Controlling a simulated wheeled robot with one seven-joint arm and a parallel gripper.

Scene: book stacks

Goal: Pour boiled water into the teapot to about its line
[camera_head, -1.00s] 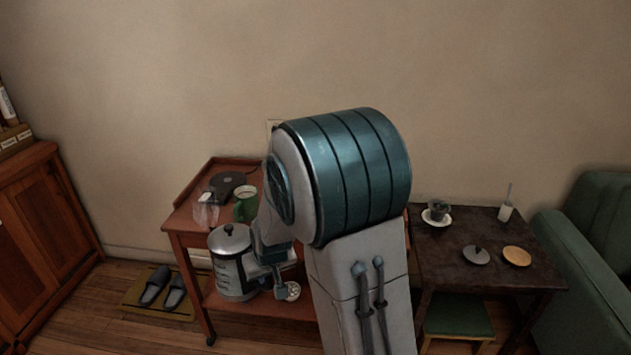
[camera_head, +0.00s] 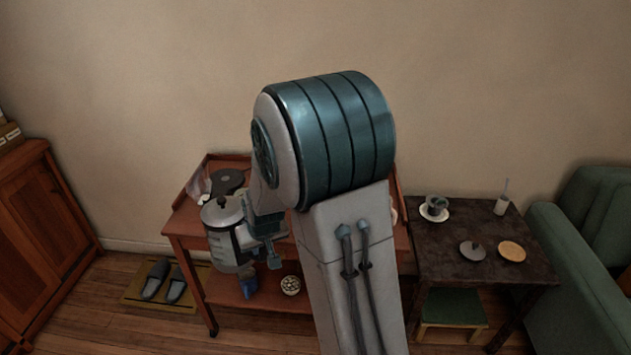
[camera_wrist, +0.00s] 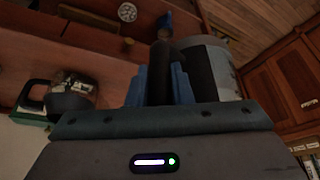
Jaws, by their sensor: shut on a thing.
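A dark, shiny pot with a black handle (camera_wrist: 70,94), perhaps the teapot, shows at the left of the wrist view; my arm hides that spot in the head view. Its line and its water level cannot be made out.
On the dark table (camera_head: 440,262) are a cup on a saucer (camera_head: 435,208), a grey lid (camera_head: 473,250) and a wooden disc (camera_head: 512,251). Slippers (camera_head: 165,281) lie on the floor.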

